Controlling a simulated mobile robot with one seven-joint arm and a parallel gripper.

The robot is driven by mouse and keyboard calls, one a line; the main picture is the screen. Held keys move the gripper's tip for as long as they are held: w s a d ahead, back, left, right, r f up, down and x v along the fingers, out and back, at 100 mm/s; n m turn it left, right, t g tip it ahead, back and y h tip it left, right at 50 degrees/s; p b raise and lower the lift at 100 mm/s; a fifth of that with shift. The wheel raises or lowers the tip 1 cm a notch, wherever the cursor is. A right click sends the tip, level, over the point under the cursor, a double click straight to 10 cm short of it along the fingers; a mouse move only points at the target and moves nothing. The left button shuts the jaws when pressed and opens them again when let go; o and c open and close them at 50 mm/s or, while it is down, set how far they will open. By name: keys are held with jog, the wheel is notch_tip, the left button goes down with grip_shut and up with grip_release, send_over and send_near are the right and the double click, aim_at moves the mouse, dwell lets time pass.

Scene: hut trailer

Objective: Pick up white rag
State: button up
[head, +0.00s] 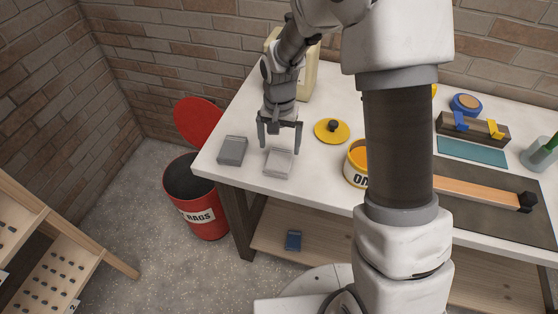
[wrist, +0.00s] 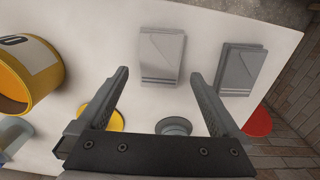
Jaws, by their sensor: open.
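The white rag (head: 279,163) is a folded, flat, pale cloth on the white table near its front left edge. In the wrist view the white rag (wrist: 161,55) lies ahead of the fingertips, between the lines of the two fingers. My gripper (head: 279,140) is open and empty, pointing down above the table just behind the rag. In the wrist view my gripper (wrist: 158,80) shows both fingers spread wide, with nothing between them. How high the fingertips are above the table I cannot tell exactly.
A folded grey rag (head: 232,150) lies left of the white one. A yellow lid (head: 332,131) and yellow can (head: 355,165) stand to the right. A red bin (head: 203,211) stands on the floor by the table's left end. A beige container (head: 309,78) is behind my gripper.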

aim_at(279, 158)
jog(key=shift+f, duration=2.7)
jog(key=c, duration=1.1)
jog(key=shift+r, duration=0.1)
jog(key=shift+r, duration=0.5)
jog(key=r, duration=0.2)
jog(key=d+r, duration=0.1)
jog(key=shift+r, duration=0.35)
jog(key=d+r, duration=0.2)
jog(key=d, duration=0.1)
jog(key=s+d+r, duration=0.1)
jog(key=d+r, duration=0.1)
jog(key=d, duration=0.2)
jog(key=s+d+r, duration=0.1)
jog(key=d+r, duration=0.1)
jog(key=d, duration=0.1)
jog(key=shift+s+d+r, duration=0.1)
jog(key=shift+d, duration=0.1)
